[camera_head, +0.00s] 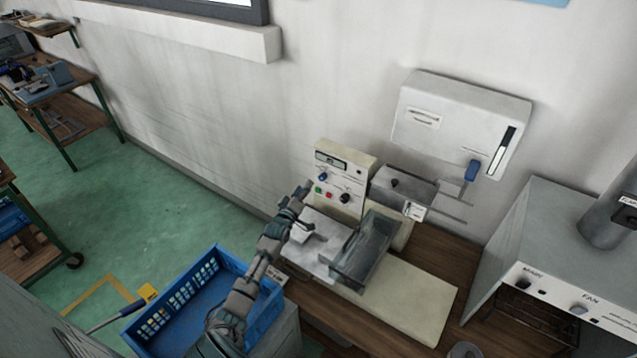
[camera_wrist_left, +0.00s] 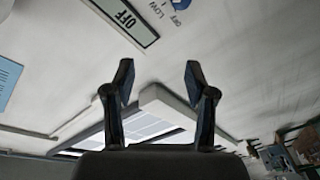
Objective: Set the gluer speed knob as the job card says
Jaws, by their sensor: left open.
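The gluer's cream control panel (camera_head: 338,180) stands against the wall with a blue knob (camera_head: 323,176), a display above it, red and green buttons and a black knob (camera_head: 345,198). In the left wrist view the blue knob (camera_wrist_left: 182,4) is cut by the top edge, with OFF and LOW marks beside it. The display (camera_wrist_left: 127,18) reads OFF. My left gripper (camera_wrist_left: 160,76) is open and empty, apart from the knob; in the head view the gripper (camera_head: 302,192) is just below left of the panel. I cannot make out a readable job card.
A blue crate (camera_head: 180,308) is at lower left. A grey cabinet labelled MAIN and FAN (camera_head: 560,240) stands far right.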

